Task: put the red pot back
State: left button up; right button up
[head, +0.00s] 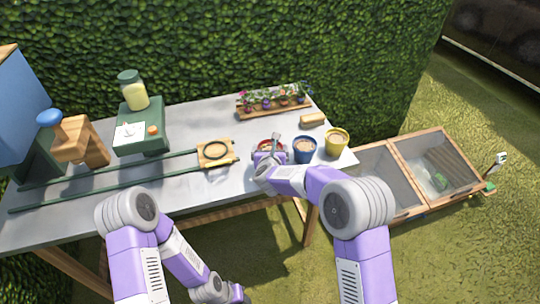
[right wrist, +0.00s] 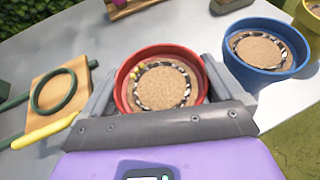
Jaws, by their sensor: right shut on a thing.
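The red pot (right wrist: 160,88) is filled with brown soil with a dark and white ring and small yellow bits at its left edge. It sits between the two grey fingers of my right gripper (right wrist: 160,75), which is shut on it. In the head view the red pot (head: 267,144) shows partly behind my right gripper (head: 266,155), at the table's front right, left of the blue pot (head: 304,150). I cannot tell whether it touches the table. My left arm is folded low at the left; its fingertips are not visible.
A yellow pot (head: 337,142) stands right of the blue one. A wooden board (head: 208,162) with a green ring lies left of the red pot, a yellow-handled thing beside it. A wooden flower rack (head: 275,107) stands behind. A glass-topped frame (head: 435,170) is at the right.

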jog(key=shift+f, duration=0.6)
jog(key=shift+r, duration=0.1)
jog(key=shift+f+b, duration=0.2)
jog(key=shift+b, duration=0.1)
jog(key=o, duration=1)
jog(key=shift+c, duration=0.2)
